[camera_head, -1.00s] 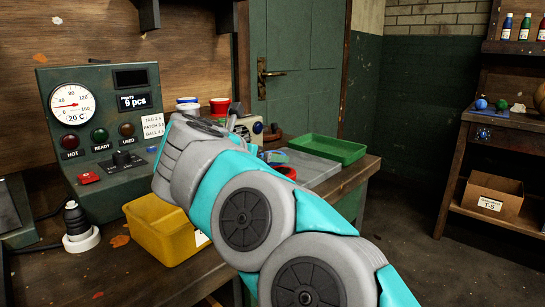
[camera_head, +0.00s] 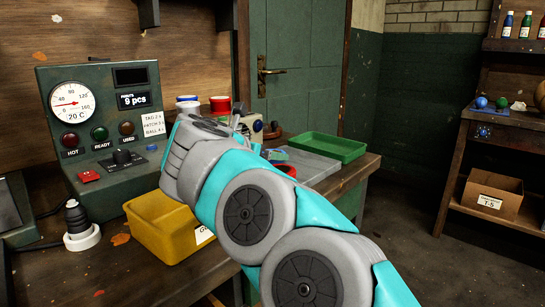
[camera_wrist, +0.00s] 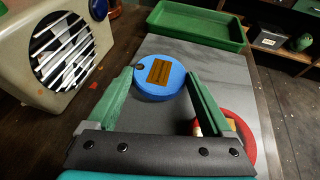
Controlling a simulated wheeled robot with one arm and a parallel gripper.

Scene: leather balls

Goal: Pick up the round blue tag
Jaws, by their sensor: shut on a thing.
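The round blue tag (camera_wrist: 174,89) is a flat blue disc with a small dark hole and a brown label bearing lines of print. In the wrist view it sits between the two green fingers of my gripper (camera_wrist: 160,79), at their tips. My gripper is shut on it, with the labelled face toward the camera. The tag appears over the grey mat (camera_wrist: 178,48); I cannot tell how far above it. In the head view my arm hides most of the gripper.
A red round container (camera_wrist: 238,133) is close to the right finger. A green tray (camera_wrist: 200,25) lies beyond the tag. A cream unit with a round grille (camera_wrist: 62,52) stands at left. In the head view, a yellow bin (camera_head: 165,230) and a control panel (camera_head: 105,130) stand left of my arm.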

